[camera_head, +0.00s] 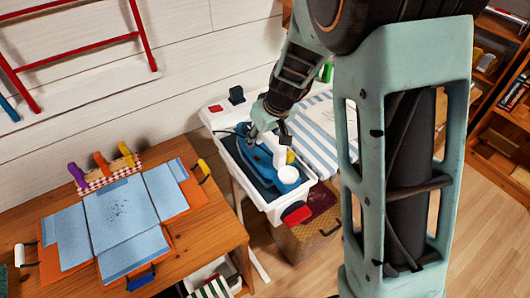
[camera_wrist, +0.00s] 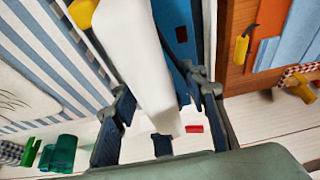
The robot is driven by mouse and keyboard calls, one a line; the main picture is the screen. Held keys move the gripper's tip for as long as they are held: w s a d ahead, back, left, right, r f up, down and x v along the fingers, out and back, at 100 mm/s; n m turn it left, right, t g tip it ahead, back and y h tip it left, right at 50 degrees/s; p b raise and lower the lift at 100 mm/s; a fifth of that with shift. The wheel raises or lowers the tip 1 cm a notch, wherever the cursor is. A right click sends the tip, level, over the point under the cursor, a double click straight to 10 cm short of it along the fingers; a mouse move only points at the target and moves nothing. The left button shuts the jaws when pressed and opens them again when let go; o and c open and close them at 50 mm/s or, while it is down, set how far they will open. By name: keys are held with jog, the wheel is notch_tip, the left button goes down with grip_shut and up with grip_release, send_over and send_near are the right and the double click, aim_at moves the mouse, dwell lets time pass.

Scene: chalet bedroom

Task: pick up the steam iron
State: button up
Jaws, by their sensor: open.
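The steam iron (camera_head: 256,156), blue with a white upper part, lies in a white-rimmed tray (camera_head: 272,210) with a dark bottom. My gripper (camera_head: 267,131) is just above the iron's far end. In the wrist view the white part of the iron (camera_wrist: 140,55) runs between the two open fingers of my gripper (camera_wrist: 163,100), and the blue body (camera_wrist: 174,28) shows beside it. I cannot tell whether the fingers touch it. My wrist hides some of the tray's far side in the head view.
A striped cloth (camera_head: 312,135) is right of the tray. A wooden desk (camera_head: 215,228) with blue and orange folders stands at left. Shelves (camera_head: 505,130) stand at right. A plank wall rises behind.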

jog(key=shift+w+a+f, duration=0.1)
jog(key=shift+w+f, duration=0.05)
jog(key=shift+f, duration=0.3)
grip_shut()
jog(key=shift+w+r, duration=0.15)
